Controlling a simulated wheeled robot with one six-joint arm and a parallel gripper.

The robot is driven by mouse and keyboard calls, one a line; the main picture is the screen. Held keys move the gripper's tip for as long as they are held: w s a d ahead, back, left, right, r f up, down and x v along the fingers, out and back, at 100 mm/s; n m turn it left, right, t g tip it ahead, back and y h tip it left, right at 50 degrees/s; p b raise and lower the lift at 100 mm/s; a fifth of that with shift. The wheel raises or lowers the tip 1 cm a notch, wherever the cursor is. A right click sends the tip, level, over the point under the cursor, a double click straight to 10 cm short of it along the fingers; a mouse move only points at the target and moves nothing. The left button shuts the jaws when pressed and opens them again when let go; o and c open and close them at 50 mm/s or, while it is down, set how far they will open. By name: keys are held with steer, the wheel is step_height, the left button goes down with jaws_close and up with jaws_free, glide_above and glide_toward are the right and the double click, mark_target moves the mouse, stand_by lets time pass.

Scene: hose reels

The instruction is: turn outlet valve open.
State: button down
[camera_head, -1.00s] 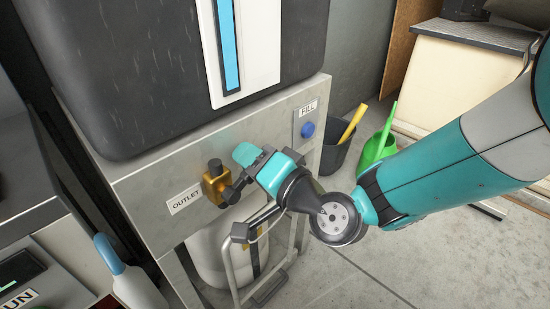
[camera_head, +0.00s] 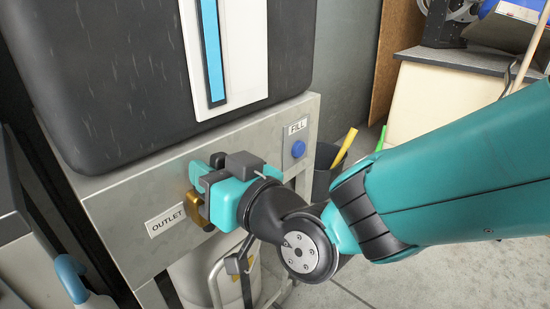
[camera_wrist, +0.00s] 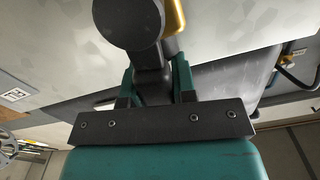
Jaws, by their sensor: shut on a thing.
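The outlet valve is a brass body (camera_head: 196,208) with a dark handle, on the front of the grey metal stand beside the OUTLET label (camera_head: 166,220). My gripper (camera_head: 206,175) is at the valve in the head view, covering most of the handle. In the wrist view the teal fingers of my gripper (camera_wrist: 155,80) are on both sides of the dark handle (camera_wrist: 151,82), shut on it. A round black end (camera_wrist: 128,18) and a bit of brass (camera_wrist: 176,16) show beyond the fingers. The exact angle of the handle is hard to tell.
A large black tank (camera_head: 120,80) with a blue level strip (camera_head: 211,50) sits on the stand above. The blue FILL button (camera_head: 298,149) is right of my gripper. A dark bucket (camera_head: 322,170) stands on the floor to the right. A blue-handled thing (camera_head: 72,278) is lower left.

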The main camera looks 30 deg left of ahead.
steer(key=shift+s+a+f+n+b, duration=0.1)
steer(key=shift+s+n+b, duration=0.45)
steer(key=shift+n, duration=0.45)
steer(key=shift+s, duration=0.1)
steer(key=c, duration=0.9)
jaws_free()
steer(key=b+v, duration=0.6)
steer(key=v, duration=1.1)
steer(key=shift+s, duration=0.1)
